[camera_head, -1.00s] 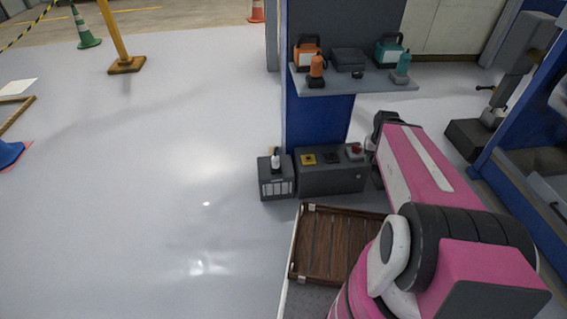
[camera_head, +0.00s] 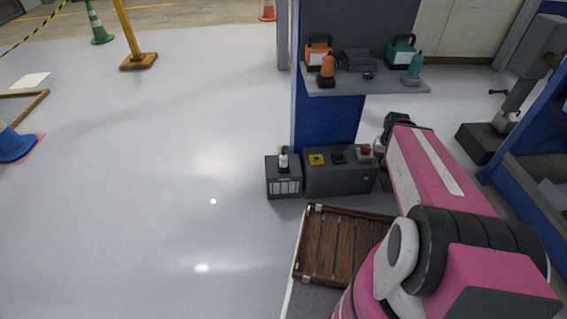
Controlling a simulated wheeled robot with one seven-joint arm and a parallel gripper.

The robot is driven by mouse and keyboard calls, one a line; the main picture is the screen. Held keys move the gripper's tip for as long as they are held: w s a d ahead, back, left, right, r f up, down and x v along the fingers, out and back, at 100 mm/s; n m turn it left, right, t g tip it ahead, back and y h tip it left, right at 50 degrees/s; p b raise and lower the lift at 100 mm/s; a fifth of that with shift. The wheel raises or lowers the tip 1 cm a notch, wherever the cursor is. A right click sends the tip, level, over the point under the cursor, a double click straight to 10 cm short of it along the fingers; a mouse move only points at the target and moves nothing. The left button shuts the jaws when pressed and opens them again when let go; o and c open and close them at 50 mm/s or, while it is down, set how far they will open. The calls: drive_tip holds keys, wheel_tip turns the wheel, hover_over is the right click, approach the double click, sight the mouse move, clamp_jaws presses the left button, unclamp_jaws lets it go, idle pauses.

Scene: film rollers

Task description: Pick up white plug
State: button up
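A small white object (camera_head: 283,162), likely the white plug, stands upright on top of a small dark grey box (camera_head: 284,188) with a pale slotted front, at the foot of a blue column. My pink arm comes in from the lower right. Its far end reaches beside the right end of a larger dark box. My gripper's fingers cannot be made out there; the arm hides them or they are too small. The white object stands free, with nothing touching its sides.
The larger dark box (camera_head: 338,182) carries yellow, black and red fittings. A grey shelf (camera_head: 390,86) above holds orange and teal items. A brown slatted wooden tray (camera_head: 330,245) lies in front. Grey floor at left is open; cones and a yellow post stand far off.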

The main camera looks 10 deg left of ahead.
drive_tip(key=shift+o, duration=0.9)
drive_tip(key=o, duration=0.4)
drive_tip(key=w+a+f+n, duration=0.1)
drive_tip(key=w+a, duration=0.2)
drive_tip(key=w+a+f+n, duration=0.2)
drive_tip(key=w+a+f+n+y, duration=0.1)
drive_tip(key=w+a+f, duration=0.1)
drive_tip(key=w+a, duration=0.1)
drive_tip(key=shift+w+a+f+n, duration=0.1)
drive_tip(key=shift+w+a+n, duration=0.2)
drive_tip(key=shift+a, duration=0.05)
drive_tip(key=shift+c, duration=0.2)
drive_tip(key=n+y, duration=0.4)
drive_tip(key=n, duration=0.9)
approach(283, 159)
wheel_tip(283, 159, down, 2)
drive_tip(key=w+a, duration=0.1)
drive_tip(key=shift+m, duration=0.3)
drive_tip(key=shift+w+x, duration=0.15)
drive_tip(key=shift+x, duration=1.55)
drive_tip(key=shift+w+x, duration=0.15)
drive_tip(key=shift+x, duration=1.55)
drive_tip(key=shift+w+x, duration=0.15)
drive_tip(key=shift+x, duration=1.5)
